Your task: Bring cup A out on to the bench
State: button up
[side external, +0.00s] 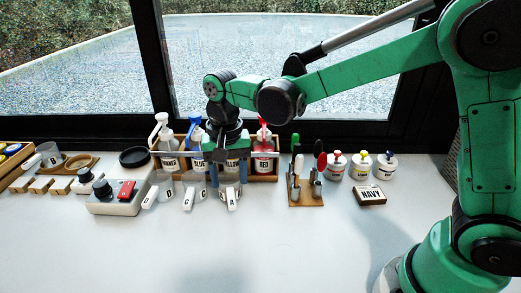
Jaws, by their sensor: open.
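Cup A (232,200) shows as a white handle or tab with the letter A, in the front row left of centre on the bench (260,245). The cup's body behind the tab is small and hard to make out. My gripper (228,182) points down with its fingers apart, just above and behind the A tab, in front of the bottle rack. The fingers look level with the cup's top, but I cannot tell whether they touch it. Cup C (187,201) stands just left of cup A, with another lettered cup (150,196) further left.
A wooden rack (270,178) of pump bottles stands close behind my gripper. A hotplate-like device (115,203) is at left. A tool stand (305,198), small jars (335,172) and a NAVY block (369,195) are at right. The front bench is clear.

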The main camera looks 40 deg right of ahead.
aim_at(231, 198)
jog(key=shift+f, duration=2.95)
jog(key=shift+c, duration=0.2)
grip_shut()
jog(key=shift+r, duration=0.1)
jog(key=shift+r, duration=1.05)
jog(key=shift+r, duration=0.1)
